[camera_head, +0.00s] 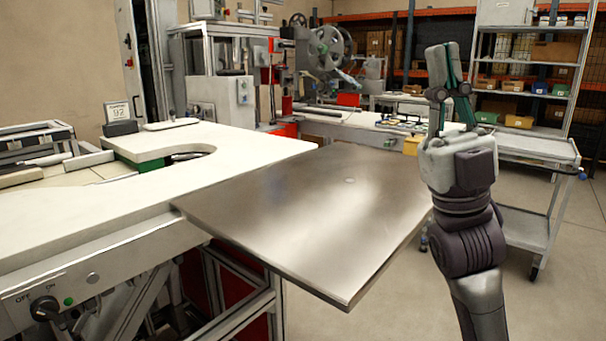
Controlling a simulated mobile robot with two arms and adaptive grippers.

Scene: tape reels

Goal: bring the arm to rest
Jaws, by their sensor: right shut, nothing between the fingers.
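My right gripper (446,68) is raised upright on the right side of the head view, pointing up. Its fingers are shut with nothing between them. My right arm comes up from the bottom right edge, to the right of the metal table plate (310,210), and appears clear of it. My left gripper and left arm are not in view.
A white worktop (120,205) with a curved cutout fills the left. The bare metal plate juts out from it. A grey trolley (530,150) stands behind my right arm. Shelves with boxes (530,85) and reel machinery (325,50) are at the back. Floor at lower right is clear.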

